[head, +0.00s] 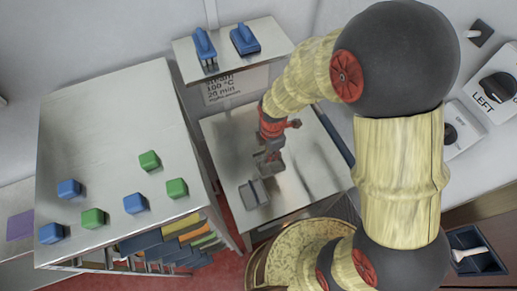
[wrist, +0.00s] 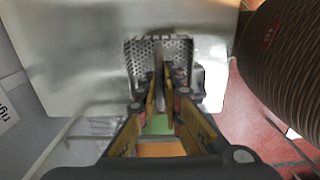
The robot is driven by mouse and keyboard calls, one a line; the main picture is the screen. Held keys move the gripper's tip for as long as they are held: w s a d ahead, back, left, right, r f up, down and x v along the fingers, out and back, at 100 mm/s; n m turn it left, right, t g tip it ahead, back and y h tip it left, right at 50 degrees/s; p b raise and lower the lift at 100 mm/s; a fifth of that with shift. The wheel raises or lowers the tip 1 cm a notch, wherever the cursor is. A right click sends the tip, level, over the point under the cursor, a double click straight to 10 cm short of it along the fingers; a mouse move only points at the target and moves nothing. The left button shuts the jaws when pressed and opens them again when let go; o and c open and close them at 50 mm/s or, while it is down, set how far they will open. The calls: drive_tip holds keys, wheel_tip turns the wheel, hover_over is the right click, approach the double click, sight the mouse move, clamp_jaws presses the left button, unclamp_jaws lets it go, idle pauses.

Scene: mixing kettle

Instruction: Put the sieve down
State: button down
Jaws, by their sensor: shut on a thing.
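The sieve (wrist: 138,62) is a grey metal piece with a perforated surface, seen just beyond my fingertips in the wrist view. My gripper (wrist: 165,85) is shut on its narrow upright middle part. In the head view, my gripper (head: 268,160) points down over the small steel table (head: 315,165). A grey piece that looks like the sieve (head: 254,193) shows just below and left of the gripper, near the table's front left. I cannot tell whether its underside touches the tabletop. My fingers hide part of it.
A larger steel table (head: 110,120) at left carries blue and green blocks (head: 149,160). A raised shelf (head: 230,48) behind holds two blue-handled tools (head: 244,38). A round kettle (head: 300,250) stands in front of the small table. That table's right side looks clear.

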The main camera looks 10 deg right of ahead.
drive_tip(key=w, duration=0.1)
drive_tip(key=w+a+f, duration=0.1)
drive_tip(key=w, duration=0.1)
drive_tip(key=shift+w+a+f, duration=0.1)
drive_tip(key=shift+a+f, duration=0.2)
drive_tip(key=shift+a, duration=0.05)
drive_tip(key=w+f, duration=0.1)
drive_tip(key=f, duration=0.2)
drive_tip(key=w+a+f, duration=0.1)
drive_tip(key=f, duration=0.2)
drive_tip(key=w+a+f, duration=0.1)
drive_tip(key=w+f, duration=0.1)
drive_tip(key=f, duration=0.1)
drive_tip(key=shift+w+a+p, duration=0.1)
drive_tip(key=shift+a+p, duration=0.1)
drive_tip(key=shift+p, duration=0.15)
drive_tip(key=c, duration=2.4)
unclamp_jaws()
drive_tip(key=shift+f, duration=0.15)
drive_tip(key=o, duration=0.4)
drive_tip(key=shift+c, duration=0.2)
drive_tip(key=shift+o, duration=0.4)
